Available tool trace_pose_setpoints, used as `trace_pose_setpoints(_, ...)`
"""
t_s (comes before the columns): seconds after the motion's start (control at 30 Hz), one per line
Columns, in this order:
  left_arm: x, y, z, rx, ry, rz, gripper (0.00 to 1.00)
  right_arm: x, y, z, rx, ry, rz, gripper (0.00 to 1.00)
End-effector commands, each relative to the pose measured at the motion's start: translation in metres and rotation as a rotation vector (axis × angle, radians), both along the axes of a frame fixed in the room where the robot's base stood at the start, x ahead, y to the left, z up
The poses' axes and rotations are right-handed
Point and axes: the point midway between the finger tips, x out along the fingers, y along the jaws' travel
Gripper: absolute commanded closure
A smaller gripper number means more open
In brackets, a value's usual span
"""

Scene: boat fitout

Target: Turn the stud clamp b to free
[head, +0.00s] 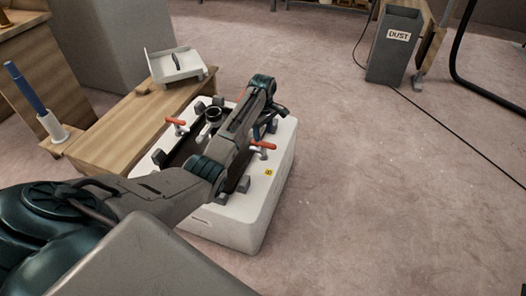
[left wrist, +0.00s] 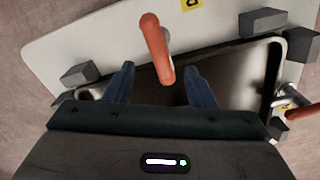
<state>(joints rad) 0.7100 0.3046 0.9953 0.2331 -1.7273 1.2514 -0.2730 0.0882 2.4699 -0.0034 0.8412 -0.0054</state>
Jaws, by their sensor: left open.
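The stud clamp with the orange handle (head: 264,145) near the yellow label is on the right side of the white unit. Its handle also shows in the left wrist view (left wrist: 155,42), its near end between the line of my fingertips. My left gripper (head: 260,131) is over that side of the unit, close to this handle. In the left wrist view my left gripper (left wrist: 160,84) is open, one blue finger on each side of the handle's near end. I cannot tell whether they touch. The clamp's base is hidden there. My right gripper is not in view.
A second orange-handled clamp (head: 175,121) is on the unit's far left. The white unit (head: 229,222) has a dark recess and grey blocks. A wooden bench (head: 120,130) with a white tray (head: 175,69) adjoins it. A grey dust bin (head: 393,55) stands back right. Floor on the right is mostly clear.

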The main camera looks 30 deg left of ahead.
Motion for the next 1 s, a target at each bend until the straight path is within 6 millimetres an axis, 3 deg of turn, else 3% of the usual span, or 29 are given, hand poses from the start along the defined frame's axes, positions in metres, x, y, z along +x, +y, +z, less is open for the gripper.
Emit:
trace_pose_setpoints(0.3, -0.001, 0.0, -0.062, 0.0, 0.001, -0.001, 0.5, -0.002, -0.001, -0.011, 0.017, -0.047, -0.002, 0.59)
trace_pose_setpoints(0.5, 0.0, 0.0, -0.091, 0.001, -0.001, -0.002, 0.5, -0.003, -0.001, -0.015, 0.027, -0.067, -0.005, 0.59)
trace_pose_setpoints(0.67, 0.0, 0.0, -0.101, 0.001, -0.001, -0.002, 0.5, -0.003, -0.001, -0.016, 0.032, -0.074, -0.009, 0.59)
trace_pose_setpoints(0.97, 0.0, 0.0, -0.102, 0.002, -0.002, -0.003, 0.5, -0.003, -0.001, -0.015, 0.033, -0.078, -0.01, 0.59)
trace_pose_setpoints(1.0, 0.0, 0.0, -0.102, 0.002, -0.002, -0.003, 0.56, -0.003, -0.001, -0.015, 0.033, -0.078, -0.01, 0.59)
